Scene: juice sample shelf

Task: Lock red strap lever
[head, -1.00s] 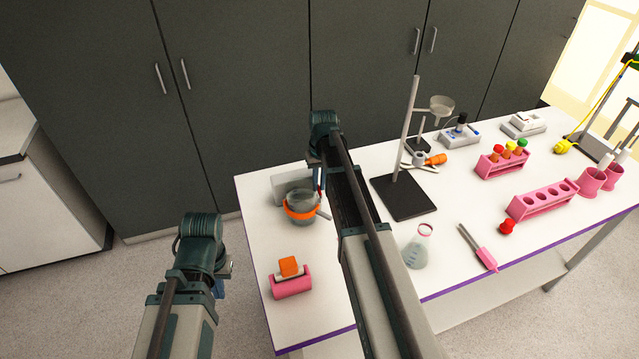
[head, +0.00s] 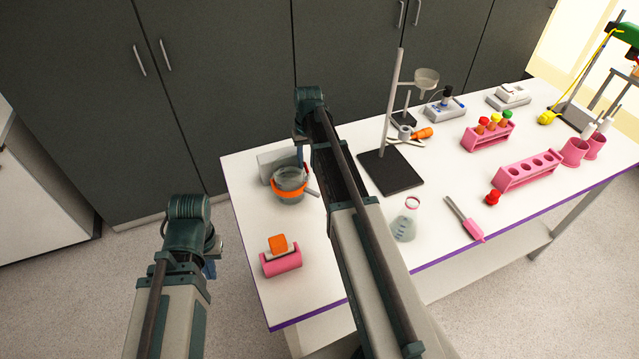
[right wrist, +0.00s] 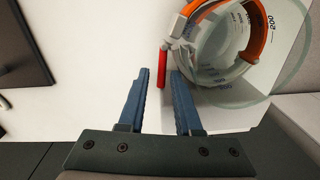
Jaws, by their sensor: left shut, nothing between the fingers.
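The red strap lever (right wrist: 163,73) shows in the right wrist view as a short red bar beside the glass beaker. It is joined to a grey clasp (right wrist: 178,26) on the orange strap (right wrist: 258,32) around the beaker (right wrist: 225,72). My right gripper (right wrist: 161,76) is open, with the lever's lower end between its blue fingertips; I cannot tell whether they touch it. In the head view the beaker (head: 291,180) with its orange strap stands at the table's left end, and my right arm hides the lever. My left gripper (head: 210,269) is shut and empty, left of the table.
A grey box (head: 275,162) stands behind the beaker. A pink holder with an orange block (head: 279,256) is at the near left. A ring stand (head: 391,174), a flask (head: 405,220) and pink tube racks (head: 527,172) stand to the right. The floor left of the table is clear.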

